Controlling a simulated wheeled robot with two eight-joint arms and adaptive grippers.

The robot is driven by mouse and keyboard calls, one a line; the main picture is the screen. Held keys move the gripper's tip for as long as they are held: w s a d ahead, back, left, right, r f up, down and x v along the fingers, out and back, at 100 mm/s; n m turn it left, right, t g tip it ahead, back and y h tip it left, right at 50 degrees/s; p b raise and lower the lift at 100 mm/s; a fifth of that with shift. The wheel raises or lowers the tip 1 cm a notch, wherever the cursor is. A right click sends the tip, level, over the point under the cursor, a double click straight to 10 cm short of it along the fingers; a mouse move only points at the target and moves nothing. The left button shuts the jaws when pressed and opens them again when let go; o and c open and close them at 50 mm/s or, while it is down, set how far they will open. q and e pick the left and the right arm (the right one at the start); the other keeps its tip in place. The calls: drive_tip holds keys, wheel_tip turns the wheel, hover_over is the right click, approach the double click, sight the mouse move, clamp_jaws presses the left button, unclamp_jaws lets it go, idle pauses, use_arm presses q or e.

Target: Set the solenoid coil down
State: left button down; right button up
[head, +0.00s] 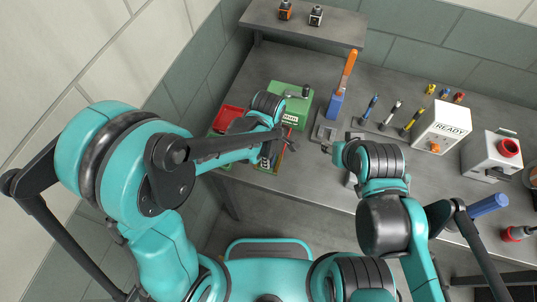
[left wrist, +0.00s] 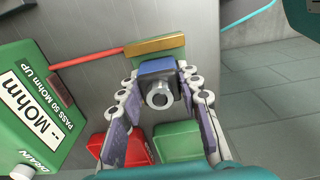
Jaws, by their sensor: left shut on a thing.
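The solenoid coil (left wrist: 157,82) is a blue block with a silver round fitting facing the camera. My left gripper (left wrist: 158,98) is shut on it, with one finger on each side. A green block with a gold-coloured top plate (left wrist: 155,45) lies just beyond the coil; I cannot tell if they touch. In the head view my left gripper (head: 286,142) is over the front left of the bench (head: 305,183), and the coil is hard to make out. My right gripper (head: 328,146) is above the bench to the right; its fingers are too small to read.
A green MOhm meter (left wrist: 35,110) stands left, with a red lead (left wrist: 88,59) running towards the gold plate. A red bin (left wrist: 118,143) and a green bin (left wrist: 178,140) lie below. Tools, a READY box (head: 440,130) and a red-button box (head: 492,157) occupy the bench's right.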

use_arm(q)
drive_tip(key=shift+f, duration=0.2)
idle(0.3)
drive_tip(key=c, duration=1)
unclamp_jaws()
wheel_tip(320, 180, up, 12)
drive_tip(key=shift+r, duration=0.1)
clamp_jaws()
idle(0.8)
